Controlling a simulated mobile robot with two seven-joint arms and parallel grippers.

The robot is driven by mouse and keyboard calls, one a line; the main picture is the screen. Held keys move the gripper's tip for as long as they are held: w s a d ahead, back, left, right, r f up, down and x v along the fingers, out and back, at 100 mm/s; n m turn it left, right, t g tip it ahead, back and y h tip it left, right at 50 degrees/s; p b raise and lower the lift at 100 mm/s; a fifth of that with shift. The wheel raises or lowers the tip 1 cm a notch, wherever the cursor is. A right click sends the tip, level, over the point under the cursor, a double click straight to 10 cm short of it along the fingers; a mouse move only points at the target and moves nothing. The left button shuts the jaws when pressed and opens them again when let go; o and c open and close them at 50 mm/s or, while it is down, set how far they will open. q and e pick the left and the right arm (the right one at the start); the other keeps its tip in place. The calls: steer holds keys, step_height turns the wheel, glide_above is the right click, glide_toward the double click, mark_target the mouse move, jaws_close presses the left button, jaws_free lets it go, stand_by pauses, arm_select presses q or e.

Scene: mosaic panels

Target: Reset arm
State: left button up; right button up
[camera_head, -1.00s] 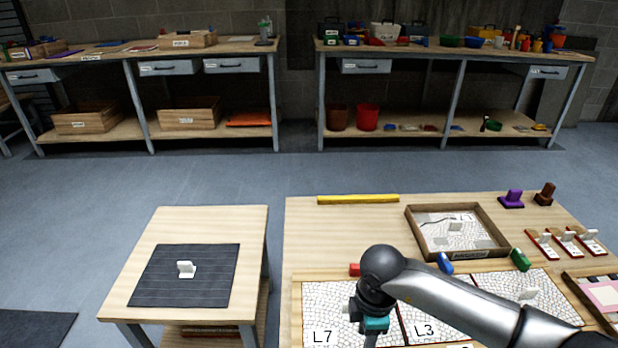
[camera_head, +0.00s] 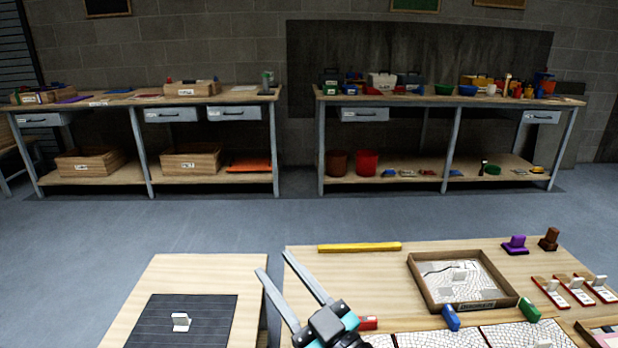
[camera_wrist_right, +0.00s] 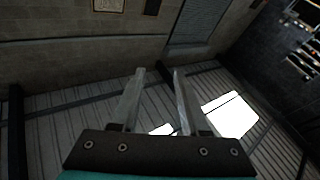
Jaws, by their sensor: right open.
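My right gripper (camera_head: 272,262) is raised at the lower middle of the head view, over the gap between the small table and the large table. Its two fingers are spread and nothing is between them. In the right wrist view the open fingers (camera_wrist_right: 158,72) point toward a wall and bright ceiling-like panels. My left gripper is not in view. The large table (camera_head: 300,265) carries a wooden tray (camera_head: 418,282) with a mosaic sheet, and mosaic panels (camera_head: 450,341) at the bottom edge, partly cut off.
The small table (camera_head: 190,270) holds a dark mat (camera_head: 160,318) with a white piece (camera_head: 180,321). Back benches stand beyond open floor.

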steer(key=s+d+f+m+g+h, duration=0.1)
steer(key=d+f+m+h, duration=0.5)
steer(key=d, duration=0.3)
steer(key=s+d+f+m+g+h, duration=0.1)
steer(key=d+f+m+h, duration=0.3)
steer(key=d+f+h, duration=0.3)
steer(key=s+d+f+n+g, duration=0.1)
steer(key=s+d+f+g, duration=0.1)
steer(key=s+f+g, duration=0.6)
steer(key=s+d+f+n+g, duration=0.1)
steer(key=s+d+f+g, duration=0.15)
steer(key=s, duration=0.95)
step_height(320, 180, down, 22)
steer(key=w+d+g, duration=0.1)
steer(key=s+d+f, duration=0.2)
steer(key=s+f, duration=0.3)
steer(key=f, duration=0.1)
steer(key=s+d+f+h, duration=0.1)
steer(key=s+d+f, duration=0.2)
steer(key=s+f, duration=0.3)
steer(key=shift+s+d+f+g+p, duration=0.25)
steer(key=shift+d+f+g+p, duration=0.05)
steer(key=shift+d+f+g, duration=0.1)
